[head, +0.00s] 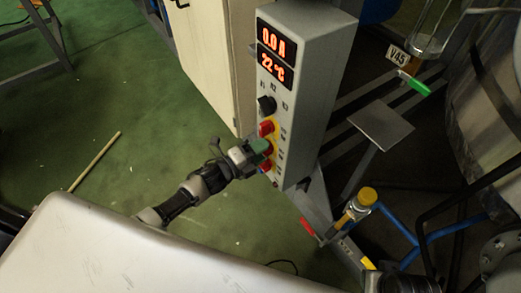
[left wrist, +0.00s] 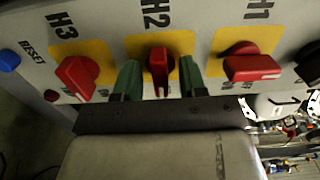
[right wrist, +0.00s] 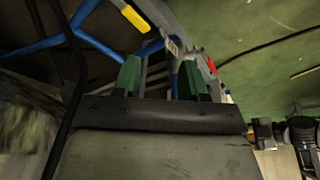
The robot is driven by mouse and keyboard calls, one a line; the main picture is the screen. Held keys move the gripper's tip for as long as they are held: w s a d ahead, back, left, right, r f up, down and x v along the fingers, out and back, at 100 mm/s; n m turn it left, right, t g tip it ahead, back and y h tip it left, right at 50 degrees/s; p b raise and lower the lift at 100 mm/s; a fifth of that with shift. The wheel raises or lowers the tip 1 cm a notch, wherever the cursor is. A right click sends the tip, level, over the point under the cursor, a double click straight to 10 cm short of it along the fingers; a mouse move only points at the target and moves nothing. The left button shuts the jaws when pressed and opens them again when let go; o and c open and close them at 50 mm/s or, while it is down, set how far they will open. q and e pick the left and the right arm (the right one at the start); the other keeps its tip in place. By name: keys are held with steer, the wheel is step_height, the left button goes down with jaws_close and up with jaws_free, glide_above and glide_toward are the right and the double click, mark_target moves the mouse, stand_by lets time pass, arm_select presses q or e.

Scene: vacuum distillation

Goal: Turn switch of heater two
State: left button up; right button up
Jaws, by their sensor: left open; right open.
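The heater two switch is the red H2 knob (left wrist: 159,62) on a yellow plate, in the middle of the left wrist view. My left gripper (left wrist: 160,82) is open, with one green finger on each side of this knob; I cannot tell whether they touch it. In the head view my left gripper (head: 262,146) is at the front of the grey control box (head: 312,85) and hides the H2 knob there.
The red H3 knob (left wrist: 75,77) and red H1 knob (left wrist: 250,66) flank H2 closely. A blue reset button (left wrist: 9,60) is at the left. The box display (head: 275,54) reads 0.0 A and 22 °C. Blue pipes (head: 440,232) and a yellow-capped valve (head: 366,196) stand right of the box.

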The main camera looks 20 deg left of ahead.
arm_select(q)
jaws_close()
arm_select(e)
steer(key=shift+w+f, duration=0.1)
arm_select(q)
steer(key=n+p, duration=0.2)
steer(key=n, duration=0.2)
steer(key=shift+r+n, duration=0.1)
steer(key=shift+n, duration=0.3)
steer(key=n+p, duration=0.2)
steer(key=n, duration=0.3)
steer(key=shift+n, duration=0.3)
steer(key=n, duration=0.3)
steer(key=shift+p, duration=0.4)
steer(key=shift+n, duration=2.2)
arm_select(e)
step_height(320, 180, down, 17)
steer(key=s+g, duration=0.1)
steer(key=s, duration=0.2)
steer(key=shift+d, duration=0.1)
steer(key=shift+s+f, duration=0.1)
steer(key=shift+f, duration=0.05)
